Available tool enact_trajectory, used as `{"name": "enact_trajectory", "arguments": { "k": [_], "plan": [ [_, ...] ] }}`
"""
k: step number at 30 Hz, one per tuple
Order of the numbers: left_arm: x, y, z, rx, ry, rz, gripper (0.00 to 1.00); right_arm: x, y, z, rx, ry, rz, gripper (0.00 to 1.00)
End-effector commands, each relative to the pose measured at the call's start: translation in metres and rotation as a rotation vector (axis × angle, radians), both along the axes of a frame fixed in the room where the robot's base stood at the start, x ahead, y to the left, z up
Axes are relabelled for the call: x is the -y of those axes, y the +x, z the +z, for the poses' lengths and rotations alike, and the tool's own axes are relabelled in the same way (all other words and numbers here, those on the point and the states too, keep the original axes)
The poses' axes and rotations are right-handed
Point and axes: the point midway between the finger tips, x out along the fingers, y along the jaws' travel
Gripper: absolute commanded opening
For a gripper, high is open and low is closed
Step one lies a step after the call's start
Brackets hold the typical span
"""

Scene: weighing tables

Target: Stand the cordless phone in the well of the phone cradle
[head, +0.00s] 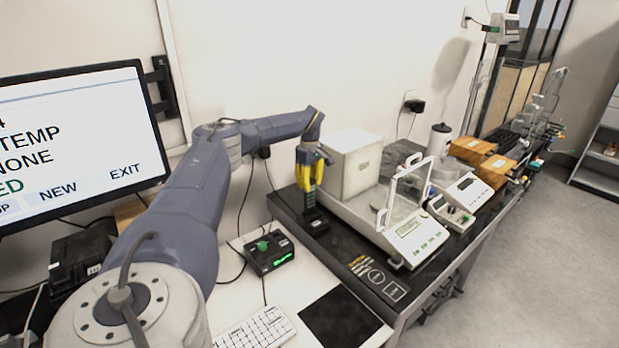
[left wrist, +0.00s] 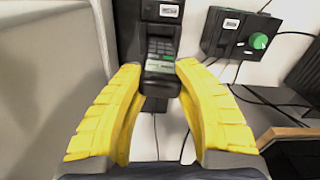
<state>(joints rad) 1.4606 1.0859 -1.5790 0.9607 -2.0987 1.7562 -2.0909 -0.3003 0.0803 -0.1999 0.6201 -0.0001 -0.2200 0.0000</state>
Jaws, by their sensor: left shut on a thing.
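My left gripper (head: 311,186) points down at the back left of the black weighing table, with yellow fingers shut on the dark cordless phone (head: 309,199). My right gripper is not in view.
A white balance (head: 408,228) with a glass shield and a pale box (head: 352,163) stand close to the right. A black control box (head: 269,252) with a green knob is at the front left, with loose cables. A keyboard (head: 254,330) lies nearer.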

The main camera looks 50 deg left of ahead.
Motion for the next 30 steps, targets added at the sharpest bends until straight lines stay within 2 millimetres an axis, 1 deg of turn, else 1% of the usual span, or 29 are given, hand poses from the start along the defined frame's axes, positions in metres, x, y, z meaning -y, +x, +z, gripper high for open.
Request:
{"name": "enact_trajectory", "arguments": {
  "k": [30],
  "plan": [
    [0.000, 0.000, -0.013, 0.000, 0.000, 0.000, 0.00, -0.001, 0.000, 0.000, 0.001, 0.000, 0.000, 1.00]
  ]
}}
